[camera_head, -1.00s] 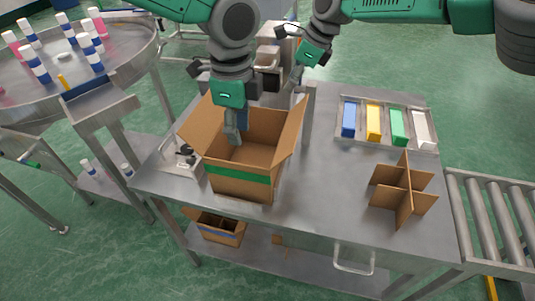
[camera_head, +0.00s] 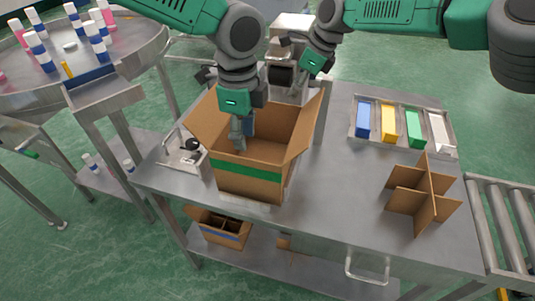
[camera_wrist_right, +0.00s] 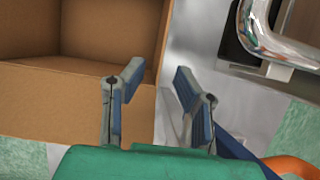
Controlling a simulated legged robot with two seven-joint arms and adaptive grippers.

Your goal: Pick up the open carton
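The open carton (camera_head: 250,185) is a brown box with a green band and raised flaps at the left of the table. My left gripper (camera_head: 242,135) points down into its mouth. One grey finger and a blue pad show there, but I cannot tell whether they grip a wall. My right gripper (camera_head: 308,68) is beyond the carton, its fingers mostly hidden in the head view. In the right wrist view my right gripper (camera_wrist_right: 162,72) has its fingers apart, one over the carton (camera_wrist_right: 110,30), the other beyond its edge. No contact is clear.
A tray (camera_head: 400,147) of coloured boxes and a cardboard divider (camera_head: 422,195) stand right on the table (camera_head: 335,180). A small metal fixture (camera_head: 185,155) is left of the carton. A machine (camera_head: 290,45) stands behind. A roller conveyor (camera_head: 500,225) adjoins at right.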

